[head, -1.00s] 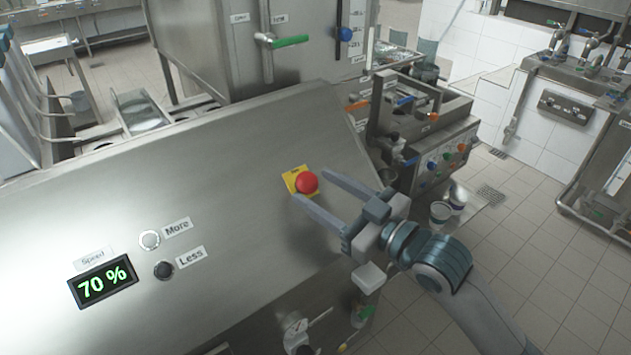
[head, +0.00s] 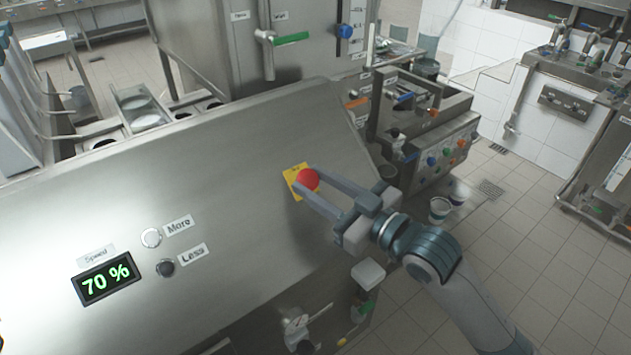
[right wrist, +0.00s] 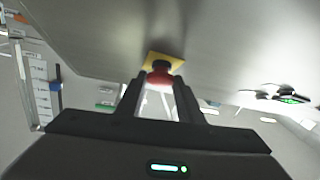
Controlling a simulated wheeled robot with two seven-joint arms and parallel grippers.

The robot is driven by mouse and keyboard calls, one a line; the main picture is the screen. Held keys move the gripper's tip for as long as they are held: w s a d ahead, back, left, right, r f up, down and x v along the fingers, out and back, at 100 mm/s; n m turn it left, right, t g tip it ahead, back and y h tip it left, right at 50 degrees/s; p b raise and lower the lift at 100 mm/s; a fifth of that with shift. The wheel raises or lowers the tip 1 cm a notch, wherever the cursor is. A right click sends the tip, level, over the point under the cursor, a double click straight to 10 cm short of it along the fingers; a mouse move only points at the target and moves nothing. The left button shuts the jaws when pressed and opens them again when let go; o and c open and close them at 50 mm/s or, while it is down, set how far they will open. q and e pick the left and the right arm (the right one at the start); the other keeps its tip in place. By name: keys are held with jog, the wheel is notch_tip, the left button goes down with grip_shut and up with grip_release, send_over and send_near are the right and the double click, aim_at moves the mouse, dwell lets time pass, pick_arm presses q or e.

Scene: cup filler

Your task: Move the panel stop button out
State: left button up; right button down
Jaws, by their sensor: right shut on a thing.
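The panel stop button is a red mushroom knob (head: 308,179) on a yellow plate (head: 291,186), set on the sloping steel panel (head: 230,215). My right gripper (head: 308,184) has come in from the right, and its two fingers are closed on the red knob, one on either side. In the right wrist view the red knob (right wrist: 159,77) sits between the fingertips, with its dark stem and the yellow plate (right wrist: 165,62) behind it. The near finger hides part of the knob in the head view. My left gripper is not in view.
On the panel's left are a display (head: 107,278) reading 70 %, a light More button (head: 151,238) and a dark Less button (head: 166,268). A green-handled valve (head: 290,39) is behind the panel. A machine with coloured knobs (head: 445,150) stands to the right. Tiled floor is open at right.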

jog(key=shift+s+d+r+p, duration=0.1)
jog(key=shift+s+r+p, duration=0.1)
jog(key=shift+r+p, duration=0.15)
jog(key=c, duration=1.2)
grip_release()
jog(key=shift+s+d, duration=0.1)
